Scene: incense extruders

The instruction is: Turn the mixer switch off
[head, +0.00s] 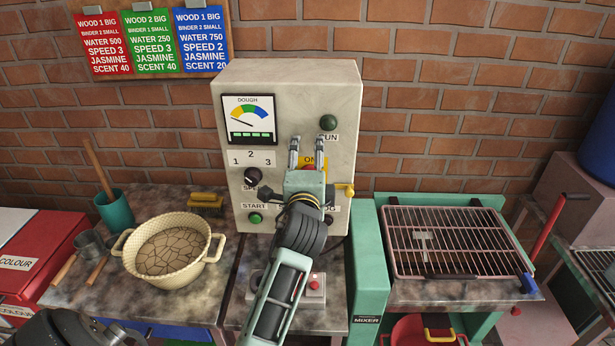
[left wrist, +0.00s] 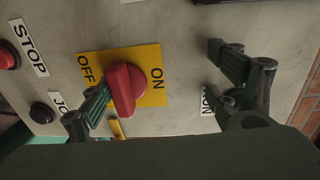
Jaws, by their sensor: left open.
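The mixer switch is a red knob (left wrist: 125,88) on a yellow plate (left wrist: 154,96) marked ON and OFF in the left wrist view. Its raised bar lies crosswise between the two words. In the head view the yellow plate (head: 320,160) is mostly hidden behind my left gripper (head: 307,152). That gripper is open and empty in front of the control panel (head: 290,95). In the left wrist view its fingers (left wrist: 160,85) spread around the knob, one close to its lower left side and the other well to the right. I cannot tell whether either touches it. My right gripper is not in view.
The panel also carries a speed dial (head: 252,175), a green START button (head: 256,218), a red STOP button (left wrist: 8,55) and a yellow-tipped lever (head: 346,190). A cream pot (head: 150,277) stands left, a wire rack (head: 450,245) right.

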